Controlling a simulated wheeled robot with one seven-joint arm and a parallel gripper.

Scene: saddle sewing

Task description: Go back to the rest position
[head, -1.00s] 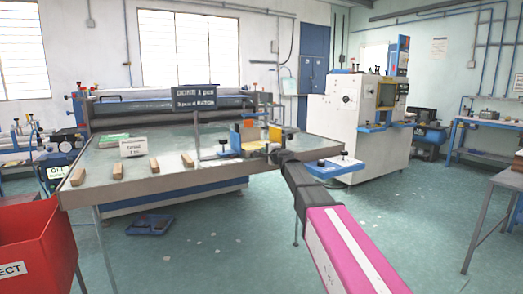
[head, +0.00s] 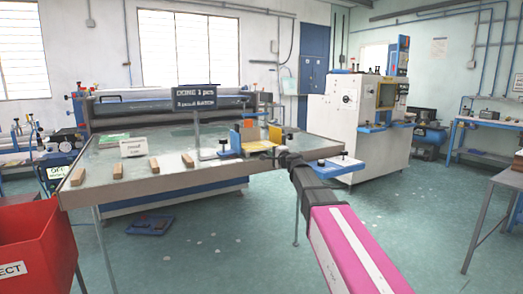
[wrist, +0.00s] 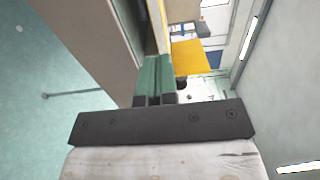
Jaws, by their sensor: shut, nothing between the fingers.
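The fixture's yellow plate (wrist: 190,58) shows beyond the fingertips there. The table's edge (wrist: 92,38) runs along the left of the fingers. I cannot tell the exact gap between fingers and fixture.
A red bin (head: 40,245) is at front left. A blue-edged shelf (head: 335,167) juts out on the right. Open floor (head: 400,215) lies beyond it.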

